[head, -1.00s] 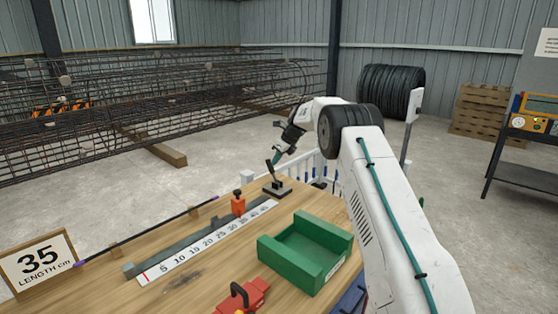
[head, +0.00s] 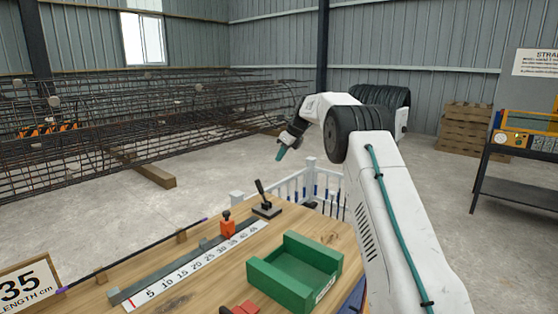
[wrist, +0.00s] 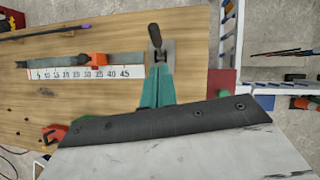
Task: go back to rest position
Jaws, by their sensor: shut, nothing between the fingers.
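My gripper (head: 281,153) hangs in the air past the far right end of the wooden workbench (head: 205,278), fingers pointing down. In the wrist view my gripper (wrist: 158,72) shows its teal fingers together, with nothing between them. Below them is a small black lever device (head: 266,200) on a dark base, which also shows in the wrist view (wrist: 156,42). The fingers appear apart from it and above it.
A ruler strip (head: 190,268) with an orange stop (head: 227,224) lies on the bench. A green tray (head: 280,288) stands at its right, empty. A white fence rack (head: 311,182) stands beyond. Rebar cages (head: 110,130) fill the back left; concrete floor lies between.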

